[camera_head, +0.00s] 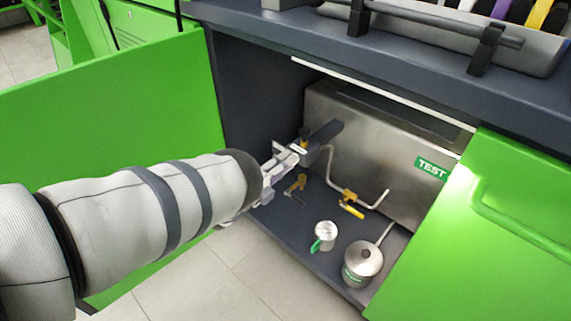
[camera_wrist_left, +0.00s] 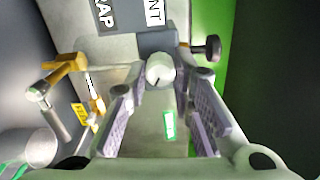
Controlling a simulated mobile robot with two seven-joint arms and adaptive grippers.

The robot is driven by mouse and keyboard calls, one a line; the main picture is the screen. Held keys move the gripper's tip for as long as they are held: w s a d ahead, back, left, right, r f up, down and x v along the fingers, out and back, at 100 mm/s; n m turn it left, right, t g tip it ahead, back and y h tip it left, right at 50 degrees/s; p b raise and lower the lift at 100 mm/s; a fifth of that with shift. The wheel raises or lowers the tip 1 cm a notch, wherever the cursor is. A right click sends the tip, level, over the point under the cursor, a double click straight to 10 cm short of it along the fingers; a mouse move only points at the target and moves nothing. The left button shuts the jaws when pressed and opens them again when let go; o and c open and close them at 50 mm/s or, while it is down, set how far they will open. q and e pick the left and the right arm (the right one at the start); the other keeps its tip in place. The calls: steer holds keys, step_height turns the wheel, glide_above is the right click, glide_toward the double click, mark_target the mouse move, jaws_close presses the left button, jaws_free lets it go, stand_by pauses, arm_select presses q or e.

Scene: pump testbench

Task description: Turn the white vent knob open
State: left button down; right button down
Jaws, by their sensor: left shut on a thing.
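The white vent knob (camera_wrist_left: 160,68) sits between the fingertips of my left gripper (camera_wrist_left: 157,84) in the left wrist view. The fingers are shut on it from both sides. It is round, with a dark mark on its lower edge, just below a grey label ending in "NT" (camera_wrist_left: 153,12). In the head view my left gripper (camera_head: 287,158) reaches into the open cabinet, at the left end of the steel TEST tank (camera_head: 365,150). The knob is hard to make out there behind the fingers. My right gripper is not in view.
A dark knob (camera_wrist_left: 207,48) is close beside the right finger. Green doors (camera_head: 110,140) flank the opening.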

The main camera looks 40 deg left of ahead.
arm_select(q)
steer(key=shift+a, duration=0.1)
steer(key=c, duration=1.4)
jaws_free()
steer(key=shift+o, duration=0.2)
steer(key=s, duration=1.2)
steer(key=shift+a, duration=0.4)
